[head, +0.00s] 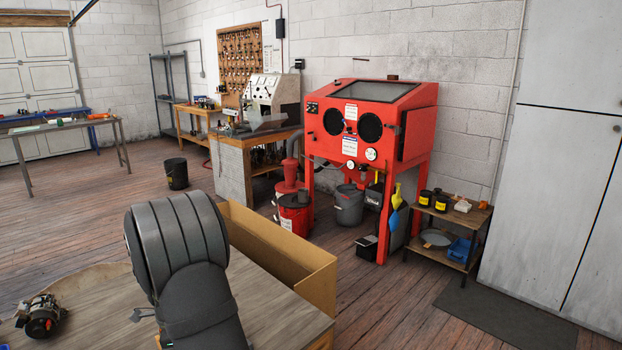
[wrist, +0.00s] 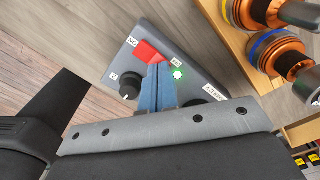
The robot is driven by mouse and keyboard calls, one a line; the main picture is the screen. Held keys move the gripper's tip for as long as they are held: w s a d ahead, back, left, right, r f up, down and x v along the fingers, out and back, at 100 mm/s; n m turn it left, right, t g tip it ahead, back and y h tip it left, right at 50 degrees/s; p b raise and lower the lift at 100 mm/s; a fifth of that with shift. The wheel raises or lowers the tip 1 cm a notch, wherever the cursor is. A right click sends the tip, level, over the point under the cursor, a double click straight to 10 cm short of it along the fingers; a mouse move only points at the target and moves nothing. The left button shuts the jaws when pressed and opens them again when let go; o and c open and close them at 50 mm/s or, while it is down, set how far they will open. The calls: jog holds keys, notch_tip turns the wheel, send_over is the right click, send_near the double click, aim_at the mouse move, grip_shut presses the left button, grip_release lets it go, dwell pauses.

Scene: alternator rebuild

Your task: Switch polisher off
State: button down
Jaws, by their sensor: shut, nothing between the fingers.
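A grey control box (wrist: 202,68) shows in the wrist view. In the head view my arm blocks the near bench, and neither the box nor the gripper shows there. The polisher's wheel is not recognisable in either view.
In the head view, an alternator-like part (head: 40,316) sits on the near bench (head: 90,300), with a cardboard-coloured open box (head: 285,250) behind. A red blasting cabinet (head: 415,130) stands farther back.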

jog(key=shift+f, duration=0.25)
jog(key=shift+r, duration=3.55)
notch_tip(320, 180, down, 7)
jog(key=shift+f, duration=0.1)
jog(key=shift+r, duration=0.25)
